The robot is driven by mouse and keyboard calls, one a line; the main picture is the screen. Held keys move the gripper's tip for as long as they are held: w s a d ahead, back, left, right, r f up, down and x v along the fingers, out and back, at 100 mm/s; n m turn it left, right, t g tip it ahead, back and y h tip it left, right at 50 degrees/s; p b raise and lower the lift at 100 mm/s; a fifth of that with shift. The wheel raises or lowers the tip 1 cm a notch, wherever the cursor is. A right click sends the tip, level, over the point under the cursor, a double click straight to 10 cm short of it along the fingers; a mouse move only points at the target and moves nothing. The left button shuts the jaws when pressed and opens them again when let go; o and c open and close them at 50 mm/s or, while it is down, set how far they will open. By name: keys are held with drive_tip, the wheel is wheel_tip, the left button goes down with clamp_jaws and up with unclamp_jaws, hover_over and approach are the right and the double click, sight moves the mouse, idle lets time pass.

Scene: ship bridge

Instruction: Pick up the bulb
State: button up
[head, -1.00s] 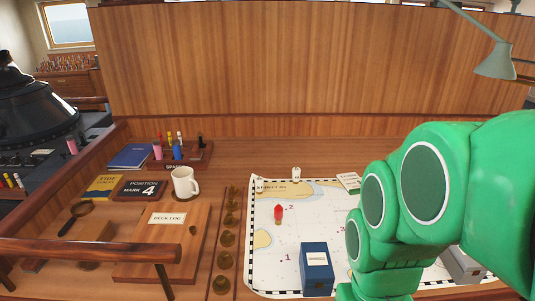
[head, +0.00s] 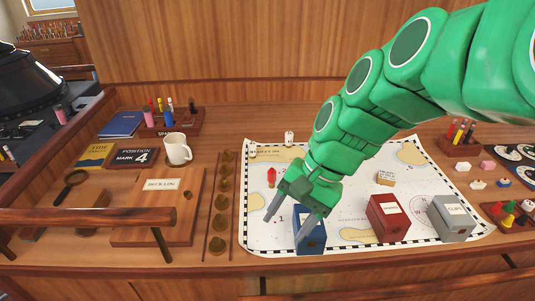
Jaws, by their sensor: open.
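No object in view is one I can name as the bulb for certain. A small red upright piece (head: 271,177) with a narrowed top stands on the left part of the sea chart (head: 262,235); it is too small to tell what it is. My gripper (head: 284,230) is open and empty, fingers pointing down and left, over the chart's front left. Its right finger overlaps the blue box (head: 317,236) in the picture; I cannot tell whether they touch. The red piece is beyond the fingers and apart from them. My arm hides part of the chart's middle.
A red box (head: 388,218) and a grey box (head: 450,218) stand at the chart's front right. A row of brass knobs (head: 221,202) runs left of the chart. A white mug (head: 178,149) and a deck log board (head: 160,208) are further left. Small coloured pieces (head: 488,166) lie at right.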

drive_tip(key=w+a+m+y, duration=0.2)
drive_tip(key=w+m+y, duration=0.15)
drive_tip(key=w, duration=0.35)
drive_tip(key=m+t+y, duration=0.4)
drive_tip(key=m+t, duration=0.2)
drive_tip(key=m, duration=0.8)
hover_over(272, 178)
drive_tip(key=d, duration=0.5)
wheel_tip(272, 178, down, 13)
drive_tip(key=shift+s+d+r, duration=0.1)
drive_tip(key=shift+s+r, duration=0.05)
drive_tip(key=shift+f+t, duration=0.3)
drive_tip(key=shift+f, duration=0.3)
drive_tip(key=shift+s+x, duration=0.2)
drive_tip(key=shift+x, duration=3.65)
drive_tip(key=c, duration=1)
